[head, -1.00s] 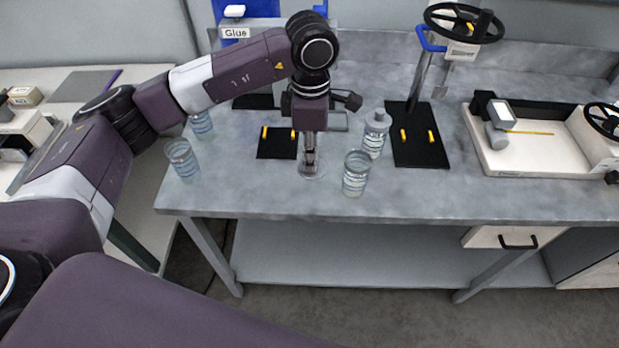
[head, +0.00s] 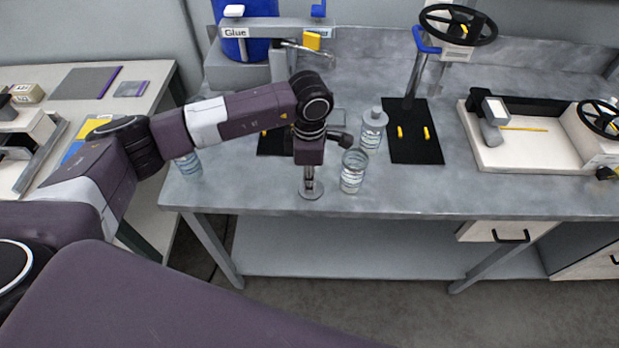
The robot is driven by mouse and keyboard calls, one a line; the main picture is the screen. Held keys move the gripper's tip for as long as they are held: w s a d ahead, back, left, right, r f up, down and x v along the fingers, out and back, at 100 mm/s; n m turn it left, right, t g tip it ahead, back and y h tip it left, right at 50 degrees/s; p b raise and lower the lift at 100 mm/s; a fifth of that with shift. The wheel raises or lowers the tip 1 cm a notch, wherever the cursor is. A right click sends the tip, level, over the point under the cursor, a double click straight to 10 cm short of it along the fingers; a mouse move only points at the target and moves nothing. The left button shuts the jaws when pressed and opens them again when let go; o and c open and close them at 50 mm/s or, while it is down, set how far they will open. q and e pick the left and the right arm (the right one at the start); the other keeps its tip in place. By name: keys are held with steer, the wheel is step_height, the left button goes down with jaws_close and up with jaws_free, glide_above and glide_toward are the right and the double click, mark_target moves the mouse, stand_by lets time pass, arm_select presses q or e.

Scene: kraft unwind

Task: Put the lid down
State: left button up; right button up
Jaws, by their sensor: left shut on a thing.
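My left gripper (head: 309,180) points straight down near the front edge of the grey workbench (head: 420,190). It is shut on the lid (head: 312,191), a small round grey disc at its fingertips. The lid is at or just above the bench top; I cannot tell whether it touches. An open clear jar (head: 353,172) stands upright just right of the lid. A second jar with a lid on (head: 373,130) stands behind it. Another jar (head: 187,165) stands at the left, partly hidden by my left arm. My right gripper is not in view.
A black mat (head: 415,145) with yellow pegs and a black handwheel (head: 458,25) stand right of the jars. A white tray machine (head: 530,150) is farther right. A blue glue unit (head: 248,45) is at the back. Free bench lies along the front right.

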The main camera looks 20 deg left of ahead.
arm_select(q)
steer(key=shift+f, duration=0.2)
steer(key=o, duration=0.8)
steer(key=shift+r, duration=0.1)
steer(key=shift+o, duration=0.2)
steer(key=shift+r, duration=0.15)
step_height(320, 180, up, 12)
steer(key=b, duration=0.3)
